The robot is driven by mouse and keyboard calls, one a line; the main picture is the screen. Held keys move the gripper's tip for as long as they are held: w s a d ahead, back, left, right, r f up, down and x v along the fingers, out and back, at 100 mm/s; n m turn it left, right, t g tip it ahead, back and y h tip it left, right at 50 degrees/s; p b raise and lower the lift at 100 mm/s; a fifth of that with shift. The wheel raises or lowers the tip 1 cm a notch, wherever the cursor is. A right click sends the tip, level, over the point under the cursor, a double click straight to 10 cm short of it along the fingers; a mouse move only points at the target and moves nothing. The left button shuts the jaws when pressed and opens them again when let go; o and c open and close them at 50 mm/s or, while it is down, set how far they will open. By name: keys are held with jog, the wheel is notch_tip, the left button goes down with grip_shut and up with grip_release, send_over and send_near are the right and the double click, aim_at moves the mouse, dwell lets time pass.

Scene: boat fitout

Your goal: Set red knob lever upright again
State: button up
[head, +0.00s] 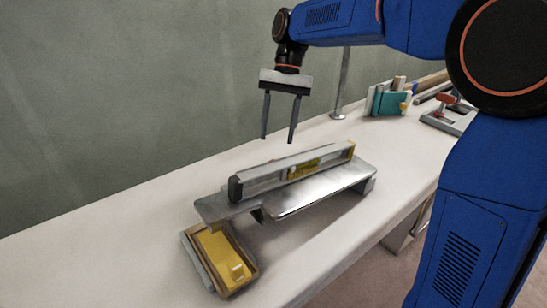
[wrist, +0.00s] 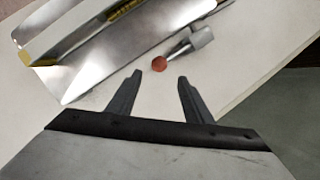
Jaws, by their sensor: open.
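The lever's red-brown round knob (wrist: 159,64) shows in the wrist view at the end of a short metal rod. The rod slants from the knob up to a grey metal base (wrist: 201,37), and the lever looks tipped over, low to the white surface. In the head view I cannot make out the lever; it seems hidden behind the level and metal plate. My gripper (head: 278,138) hangs above the bench, fingers pointing down, open and empty. In the wrist view the knob appears just beyond and between the fingertips (wrist: 159,77), with no visible contact.
A spirit level (head: 262,181) lies on a raised metal plate (head: 325,190) beside the lever. A wooden tray with a yellow piece (head: 222,258) sits in front. A metal post (head: 342,88), a teal item (head: 391,102) and a red-handled clamp (head: 447,99) stand farther back. The bench's left part is clear.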

jog(key=x, duration=0.7)
jog(key=shift+s+f, duration=0.1)
jog(key=shift+f, duration=0.25)
jog(key=shift+c, duration=0.5)
grip_shut()
